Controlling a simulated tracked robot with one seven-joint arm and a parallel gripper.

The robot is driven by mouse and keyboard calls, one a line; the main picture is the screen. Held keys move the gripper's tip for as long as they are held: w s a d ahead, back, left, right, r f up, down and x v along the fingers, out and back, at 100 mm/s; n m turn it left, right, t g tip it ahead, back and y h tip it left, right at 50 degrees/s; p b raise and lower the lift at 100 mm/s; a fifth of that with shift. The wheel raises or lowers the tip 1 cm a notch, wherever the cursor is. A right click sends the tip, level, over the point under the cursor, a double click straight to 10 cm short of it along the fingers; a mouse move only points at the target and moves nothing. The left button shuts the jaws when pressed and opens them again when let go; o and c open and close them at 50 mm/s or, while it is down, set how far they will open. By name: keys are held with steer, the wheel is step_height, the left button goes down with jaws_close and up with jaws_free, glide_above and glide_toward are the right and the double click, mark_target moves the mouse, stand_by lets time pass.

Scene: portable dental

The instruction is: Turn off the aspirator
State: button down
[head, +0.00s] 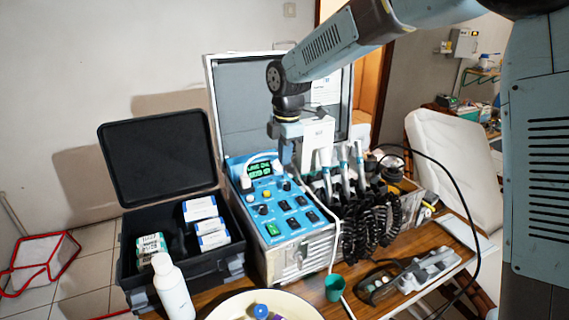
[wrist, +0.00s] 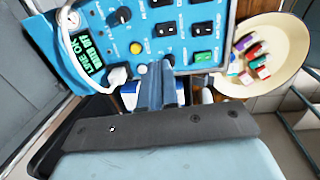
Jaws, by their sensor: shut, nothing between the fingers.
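The portable dental unit's blue control panel (head: 262,207) faces up in the open case. It carries several black rocker switches, a green switch (head: 273,230), a yellow knob (head: 264,210) and a small green-lettered display (head: 260,168). I cannot read which switch is the aspirator's. In the wrist view the panel shows at the top, with black switches (wrist: 165,30) and the green switch (wrist: 203,57). My gripper (wrist: 160,78) is shut and empty, its fingertips over the panel's edge near the white plug. In the head view my gripper (head: 284,152) hangs above the panel's far side.
Handpieces (head: 345,165) and coiled black hoses (head: 370,220) stand right of the panel. An open black case (head: 180,245) is at left. A white bottle (head: 172,288), a cream bowl (head: 225,307) and a green cup (head: 334,288) stand in front.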

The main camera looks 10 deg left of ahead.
mark_target(284, 202)
steer(key=shift+d, duration=0.15)
steer(key=shift+s+d, duration=0.4)
steer(key=shift+d, duration=0.1)
steer(key=shift+t, duration=0.3)
steer(key=f, duration=0.4)
steer(key=w+a+f, duration=0.1)
steer(key=f, duration=0.8)
steer(key=shift+w+a+f, duration=0.2)
steer(key=shift+w+f, duration=0.15)
steer(key=shift+a+y, duration=0.1)
steer(key=shift+y, duration=0.2)
